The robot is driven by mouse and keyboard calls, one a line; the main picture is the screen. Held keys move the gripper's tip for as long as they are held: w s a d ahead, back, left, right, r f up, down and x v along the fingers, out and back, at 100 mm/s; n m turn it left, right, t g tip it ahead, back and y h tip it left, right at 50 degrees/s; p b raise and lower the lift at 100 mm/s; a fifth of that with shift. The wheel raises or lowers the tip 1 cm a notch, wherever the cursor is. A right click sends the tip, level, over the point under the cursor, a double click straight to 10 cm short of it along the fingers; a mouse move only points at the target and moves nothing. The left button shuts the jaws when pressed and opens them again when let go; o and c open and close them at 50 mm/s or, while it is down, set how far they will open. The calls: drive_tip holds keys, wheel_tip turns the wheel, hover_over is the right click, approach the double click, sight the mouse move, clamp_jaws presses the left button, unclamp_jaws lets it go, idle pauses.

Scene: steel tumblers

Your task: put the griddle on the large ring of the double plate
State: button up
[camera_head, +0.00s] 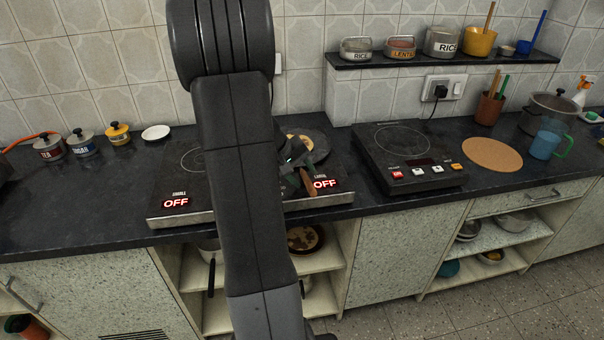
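The double plate (165,205) is a dark two-ring hob with a pale front edge and two lit red OFF displays. Its left ring (192,160) is bare; the right display side is marked large. A dark round griddle (322,147) is at the right ring's place, with a yellowish patch on it. Its brown handle (308,184) points towards the front edge. I cannot tell if the griddle rests flat on the ring. My gripper (294,160) is at the handle's inner end, largely hidden by my arm. Whether its fingers are closed on the handle is unclear.
A single induction hob (405,155) stands to the right, then a cork mat (492,154), a blue mug (545,144) and a steel pot (550,112). Lidded jars (82,142) and a white saucer (156,132) are at left. A shelf (440,59) holds containers.

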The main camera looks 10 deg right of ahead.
drive_tip(key=v, duration=1.2)
drive_tip(key=shift+p, duration=0.3)
